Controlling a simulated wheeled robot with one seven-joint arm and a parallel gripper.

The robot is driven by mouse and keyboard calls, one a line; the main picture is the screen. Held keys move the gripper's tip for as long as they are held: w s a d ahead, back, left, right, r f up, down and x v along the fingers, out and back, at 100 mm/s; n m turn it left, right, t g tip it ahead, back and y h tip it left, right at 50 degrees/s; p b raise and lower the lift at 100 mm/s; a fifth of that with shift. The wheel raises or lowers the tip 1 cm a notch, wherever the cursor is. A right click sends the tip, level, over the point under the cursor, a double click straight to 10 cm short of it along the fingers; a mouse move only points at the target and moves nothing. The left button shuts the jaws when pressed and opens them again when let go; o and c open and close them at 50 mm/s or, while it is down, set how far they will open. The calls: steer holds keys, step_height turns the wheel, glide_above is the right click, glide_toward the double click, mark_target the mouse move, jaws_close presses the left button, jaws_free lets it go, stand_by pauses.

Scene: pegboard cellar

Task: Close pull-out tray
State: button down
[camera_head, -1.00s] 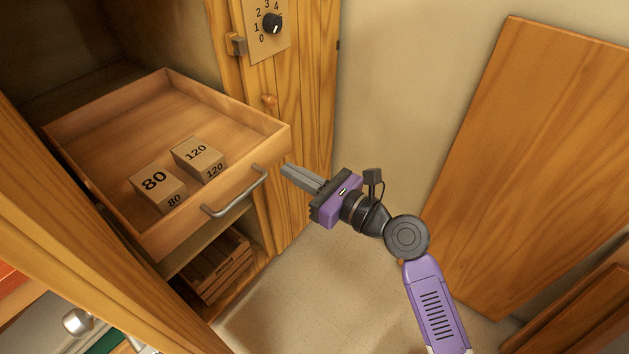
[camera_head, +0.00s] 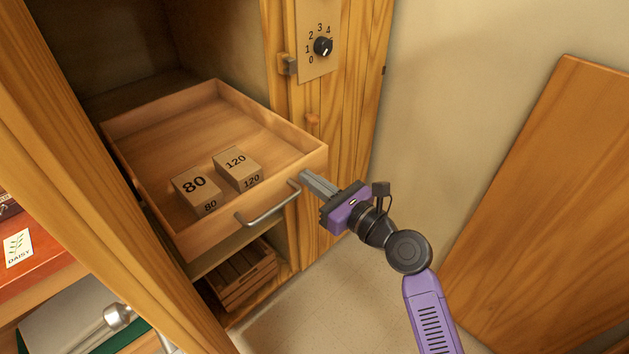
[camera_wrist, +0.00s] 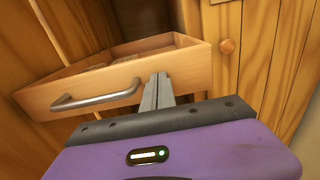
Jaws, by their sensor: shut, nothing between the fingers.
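The wooden pull-out tray (camera_head: 203,237) stands out of the cabinet. It holds two blocks, one marked 80 (camera_head: 196,190) and one marked 120 (camera_head: 238,168). A grey bar handle (camera_head: 268,206) is on its front, and it also shows in the wrist view (camera_wrist: 95,97). My gripper (camera_head: 306,177) is shut and empty, with its fingertips at the right end of the tray front, right of the handle. In the wrist view the fingertips (camera_wrist: 158,80) are close before the tray front (camera_wrist: 185,72); I cannot tell whether they touch.
Below the tray is a slatted wooden crate (camera_head: 243,275). A dial panel (camera_head: 318,40) and a wooden knob (camera_head: 312,119) are right of the tray. A wooden panel (camera_head: 550,210) leans at the right. The floor (camera_head: 310,315) before the cabinet is clear.

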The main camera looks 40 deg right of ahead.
mark_target(239, 135)
steer(key=w+a, duration=0.1)
steer(key=w, duration=0.8)
steer(key=w+a+b, duration=0.1)
steer(key=w, duration=0.8)
steer(key=w+a, duration=0.1)
steer(key=w, duration=0.8)
steer(key=shift+w+f+b, duration=0.1)
steer(key=shift+w+b, duration=0.25)
steer(key=shift+b, duration=0.05)
steer(key=shift+w, duration=0.3)
steer(key=shift+w+r, duration=0.15)
steer(key=shift+r, duration=0.15)
steer(key=shift+a+r, duration=0.1)
